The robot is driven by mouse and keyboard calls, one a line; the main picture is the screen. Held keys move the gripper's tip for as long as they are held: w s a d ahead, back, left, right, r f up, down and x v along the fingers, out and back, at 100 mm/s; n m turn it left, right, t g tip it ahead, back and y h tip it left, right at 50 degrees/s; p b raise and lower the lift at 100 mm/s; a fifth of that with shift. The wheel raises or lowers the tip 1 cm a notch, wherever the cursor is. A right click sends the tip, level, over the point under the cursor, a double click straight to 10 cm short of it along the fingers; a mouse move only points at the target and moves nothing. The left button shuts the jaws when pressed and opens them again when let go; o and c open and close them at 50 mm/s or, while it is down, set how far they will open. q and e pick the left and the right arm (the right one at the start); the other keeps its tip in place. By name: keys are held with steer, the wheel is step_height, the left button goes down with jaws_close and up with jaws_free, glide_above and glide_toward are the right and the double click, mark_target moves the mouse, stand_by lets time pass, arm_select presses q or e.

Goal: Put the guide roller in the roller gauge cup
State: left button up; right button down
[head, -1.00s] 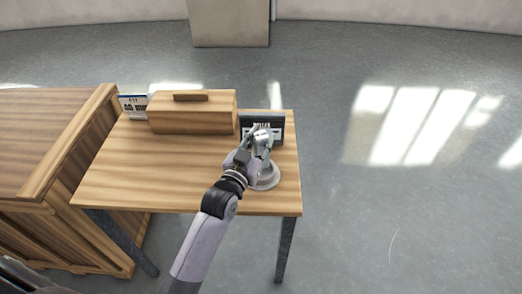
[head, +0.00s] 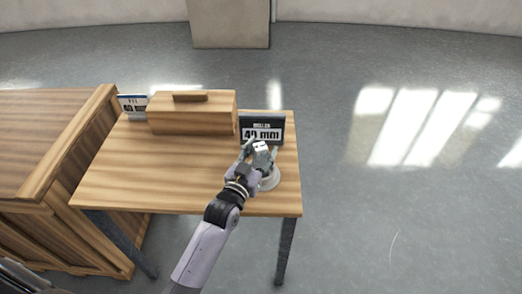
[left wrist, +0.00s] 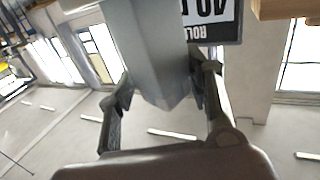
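A grey faceted piece, apparently the guide roller (head: 261,146), shows as a pale end with dark spots between the fingers of my left gripper (head: 260,153). It also fills the upper middle of the left wrist view (left wrist: 155,50). There, the left gripper's fingers (left wrist: 165,85) are spread on both sides, with a visible gap on the left. The roller gauge cup (head: 271,182) has a pale round base on the table's right side. The gripper hides its upper part, so I cannot tell how the roller sits in it. My right gripper is not in view.
A black "40 mm" sign (head: 262,127) stands just behind the gripper. A wooden box (head: 190,116) and another sign (head: 133,107) stand at the back of the table (head: 150,180). A wooden cabinet (head: 50,140) adjoins at left. The table's left and middle are clear.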

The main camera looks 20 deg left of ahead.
arm_select(q)
steer(key=shift+r, duration=0.2)
steer(key=s+a, duration=0.1)
steer(key=s, duration=1.1)
steer(key=shift+a, duration=0.2)
